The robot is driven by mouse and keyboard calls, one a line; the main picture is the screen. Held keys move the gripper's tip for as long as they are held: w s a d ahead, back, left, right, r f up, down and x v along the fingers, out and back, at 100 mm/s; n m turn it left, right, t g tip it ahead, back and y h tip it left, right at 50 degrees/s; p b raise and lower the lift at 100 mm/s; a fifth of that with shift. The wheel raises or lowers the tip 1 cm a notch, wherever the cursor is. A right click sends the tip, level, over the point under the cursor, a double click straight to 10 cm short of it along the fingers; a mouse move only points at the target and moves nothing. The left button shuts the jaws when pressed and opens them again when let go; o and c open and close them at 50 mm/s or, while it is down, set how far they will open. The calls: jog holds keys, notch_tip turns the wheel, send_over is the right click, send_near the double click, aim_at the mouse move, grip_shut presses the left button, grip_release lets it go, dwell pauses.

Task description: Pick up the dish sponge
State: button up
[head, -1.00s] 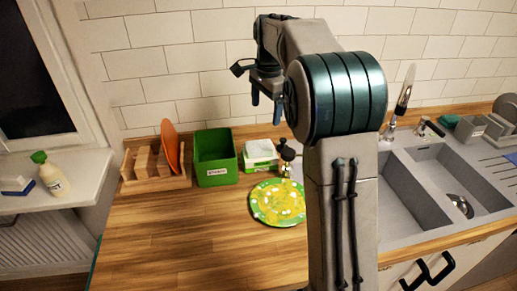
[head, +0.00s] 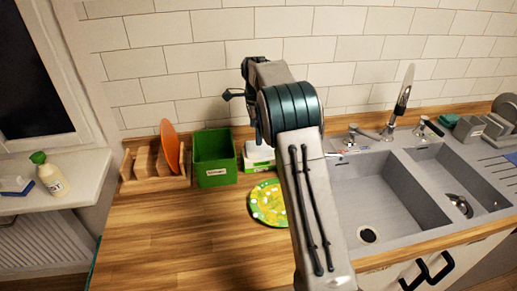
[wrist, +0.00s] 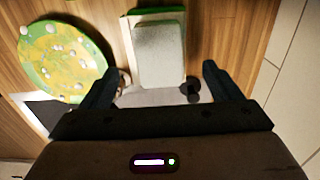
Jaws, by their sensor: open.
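A pale block (wrist: 158,55), which looks like the dish sponge, lies on a flat cream-and-green piece (wrist: 183,45) on the wooden counter. In the head view the white-and-green stack (head: 262,155) stands against the wall, right of a green bin, partly hidden by my arm. My gripper (wrist: 158,76) is open and empty. In the wrist view its two fingers reach either side of the block's near end, with a gap on each side. How high they are above it I cannot tell.
A green plate (head: 258,211) with yellow and white bits, also in the wrist view (wrist: 62,62), lies beside the stack. The green bin (head: 214,174) and a wooden rack (head: 140,185) with an orange plate (head: 170,146) stand left. The sink (head: 375,205) is right. The front-left counter is clear.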

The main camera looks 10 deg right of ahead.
jog(key=f, duration=0.1)
jog(key=f+p, duration=0.1)
jog(key=f, duration=0.1)
jog(key=d+f, duration=0.1)
jog(key=f, duration=0.1)
jog(key=shift+s+f+p, duration=0.1)
jog(key=shift+f+p, duration=0.15)
jog(key=shift+p, duration=0.1)
jog(key=shift+f, duration=0.5)
jog(key=c, duration=1.2)
jog(key=shift+o, duration=0.2)
jog(key=shift+r, duration=0.1)
jog(key=shift+r, duration=0.6)
notch_tip(320, 180, up, 3)
jog(key=shift+f+b, duration=0.2)
jog(key=shift+b, duration=0.55)
jog(key=s+d+r+b, duration=0.2)
jog(key=s+d+r, duration=0.4)
jog(key=d, duration=0.4)
jog(key=shift+r+b, duration=0.4)
jog(key=shift+r, duration=0.15)
